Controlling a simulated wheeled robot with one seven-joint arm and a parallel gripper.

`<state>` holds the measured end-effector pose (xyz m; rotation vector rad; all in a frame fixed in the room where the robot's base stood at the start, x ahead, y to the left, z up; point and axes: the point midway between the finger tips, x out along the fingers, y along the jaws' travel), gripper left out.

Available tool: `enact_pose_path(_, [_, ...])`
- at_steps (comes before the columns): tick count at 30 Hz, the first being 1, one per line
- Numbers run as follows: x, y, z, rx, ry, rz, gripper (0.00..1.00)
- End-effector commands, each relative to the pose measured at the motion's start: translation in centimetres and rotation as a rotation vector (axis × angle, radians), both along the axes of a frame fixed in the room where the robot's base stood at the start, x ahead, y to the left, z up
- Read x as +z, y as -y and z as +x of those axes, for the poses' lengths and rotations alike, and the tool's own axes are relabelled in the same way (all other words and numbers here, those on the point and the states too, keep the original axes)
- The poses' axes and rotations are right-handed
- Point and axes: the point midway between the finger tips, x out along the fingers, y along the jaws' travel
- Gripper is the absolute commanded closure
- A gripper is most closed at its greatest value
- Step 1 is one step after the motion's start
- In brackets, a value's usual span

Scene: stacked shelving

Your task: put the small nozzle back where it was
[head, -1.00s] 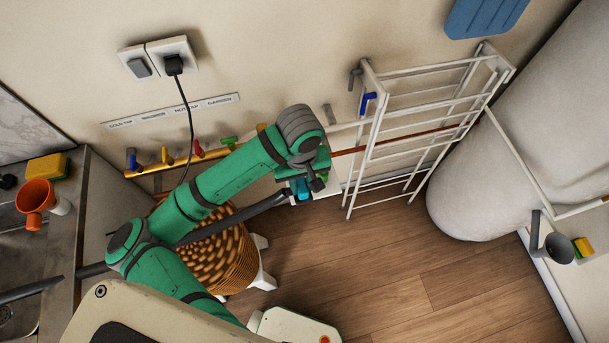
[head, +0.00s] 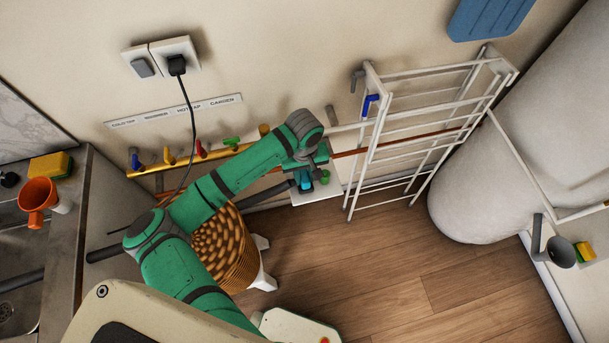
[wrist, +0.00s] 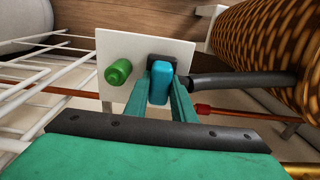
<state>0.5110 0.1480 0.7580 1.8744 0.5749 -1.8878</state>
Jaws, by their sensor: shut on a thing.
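My gripper (wrist: 161,92) is shut on a blue nozzle (wrist: 159,85), which sits between its two green fingers. Behind the blue nozzle is a dark block or holder at a white plate (wrist: 109,46); I cannot tell whether the nozzle is seated in it. A green nozzle (wrist: 118,72) stands out from the same plate, left of my fingers and apart from them. In the head view the blue nozzle (head: 304,180) and the green nozzle (head: 325,177) show below my wrist, in front of the white plate (head: 318,194). I cannot tell which nozzle is the small one.
A black hose (wrist: 240,85) reaches the dark block from the right, beside a woven basket (wrist: 275,50). A white drying rack (head: 365,150) stands right of the plate. A pipe with coloured taps (head: 200,150) runs along the wall. Wooden floor (head: 380,270) is open below.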

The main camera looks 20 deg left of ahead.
Motion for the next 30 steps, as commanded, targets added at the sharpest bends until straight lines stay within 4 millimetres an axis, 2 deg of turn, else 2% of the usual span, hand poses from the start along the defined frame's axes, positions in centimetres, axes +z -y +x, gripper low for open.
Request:
enact_pose_path(9, [-0.2,0.0,0.0,0.000,0.001,0.001,1.00])
enact_pose_path(10, [-0.2,0.0,0.0,0.000,0.001,0.001,0.72])
enact_pose_path(12, [-0.2,0.0,0.0,0.000,0.001,0.001,0.58])
enact_pose_path(23, [0.1,0.0,0.0,0.000,0.001,0.001,0.58])
enact_pose_path(26, [1.1,0.0,0.1,-0.001,0.002,0.001,0.58])
enact_pose_path(30, [3.6,0.0,0.1,-0.003,0.003,0.002,0.58])
